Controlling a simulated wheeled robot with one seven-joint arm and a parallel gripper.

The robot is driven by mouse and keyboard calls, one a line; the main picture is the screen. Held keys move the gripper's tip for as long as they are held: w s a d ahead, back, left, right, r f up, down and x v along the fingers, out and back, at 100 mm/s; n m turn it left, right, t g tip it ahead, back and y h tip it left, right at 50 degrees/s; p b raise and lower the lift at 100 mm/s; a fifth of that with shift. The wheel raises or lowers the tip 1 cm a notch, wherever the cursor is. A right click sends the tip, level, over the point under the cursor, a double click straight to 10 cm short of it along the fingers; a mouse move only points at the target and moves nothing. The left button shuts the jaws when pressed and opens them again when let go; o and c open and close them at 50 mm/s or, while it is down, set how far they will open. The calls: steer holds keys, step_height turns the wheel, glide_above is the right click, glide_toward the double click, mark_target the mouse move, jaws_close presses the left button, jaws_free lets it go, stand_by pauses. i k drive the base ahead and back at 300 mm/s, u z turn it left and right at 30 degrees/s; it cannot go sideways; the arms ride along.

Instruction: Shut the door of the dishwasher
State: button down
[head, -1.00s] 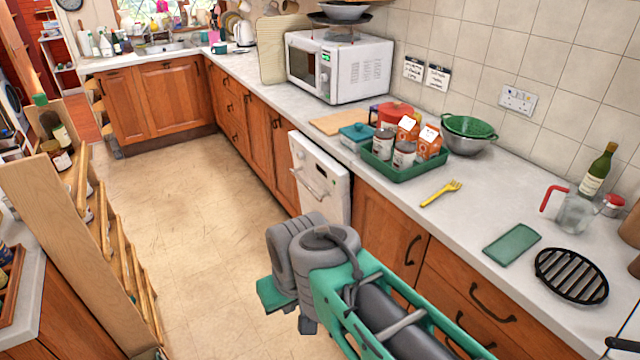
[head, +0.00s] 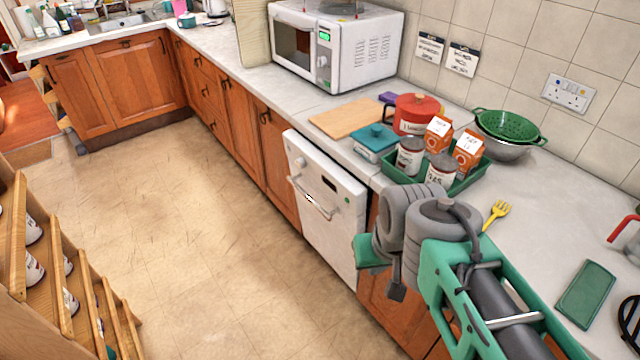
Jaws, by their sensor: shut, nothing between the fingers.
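The white dishwasher (head: 322,215) is set under the worktop among the wooden cabinets, in the middle of the head view. Its door is nearly upright, and its top edge appears to lean slightly out from the cabinet fronts. A bar handle (head: 312,198) runs across the upper part of the door. My gripper (head: 366,252) is in front of the door's lower right side in the picture and holds nothing. It is shut, though its fingertips are hard to make out behind my grey and green arm. I cannot tell whether it touches the door.
The floor (head: 190,240) left of the dishwasher is clear. A wooden rack (head: 60,270) with jars stands at the left. On the worktop above are a green tray (head: 462,184) with cans and cartons, a teal-lidded box (head: 375,140) and a microwave (head: 345,45).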

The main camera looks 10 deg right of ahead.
mark_target(331, 225)
steer(key=u, duration=0.25)
steer(key=i, duration=0.8)
steer(key=u, duration=1.15)
steer(key=i, duration=0.45)
steer(key=u, duration=0.5)
